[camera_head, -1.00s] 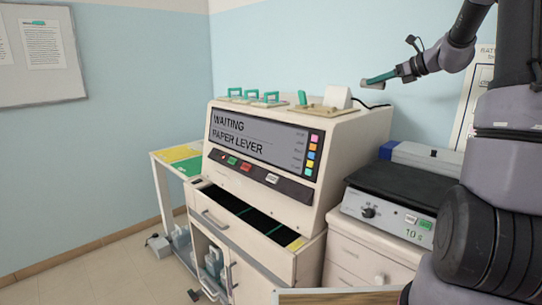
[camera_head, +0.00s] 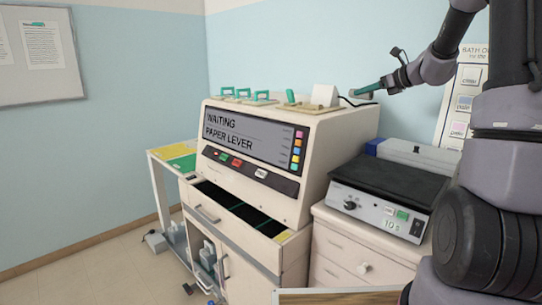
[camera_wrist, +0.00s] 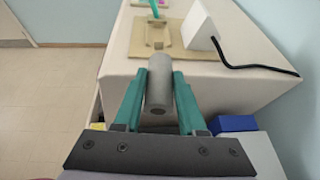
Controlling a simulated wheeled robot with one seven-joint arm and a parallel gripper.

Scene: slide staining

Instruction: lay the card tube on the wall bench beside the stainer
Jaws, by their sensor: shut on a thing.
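My gripper (camera_wrist: 158,98) has teal fingers and is shut on a grey card tube (camera_wrist: 160,78), which points forward between them in the wrist view. In the head view my gripper (camera_head: 368,89) is by the wall, near the back right top edge of the stainer (camera_head: 270,150); the tube is hard to make out there. In the wrist view the stainer's pale top (camera_wrist: 225,75) lies beyond and below the tube. The stainer's screen reads WAITING, PAPER LEVER. I cannot tell for certain which surface is the wall bench; a white drawer unit (camera_head: 335,250) stands right of the stainer.
A dark-topped device (camera_head: 385,183) takes up much of the drawer unit's top, with a blue and white box (camera_head: 420,155) behind it. Teal-handled racks (camera_head: 245,97), a white block (camera_head: 325,95) and a black cable (camera_wrist: 250,68) are on the stainer. Its front drawer (camera_head: 235,212) is open.

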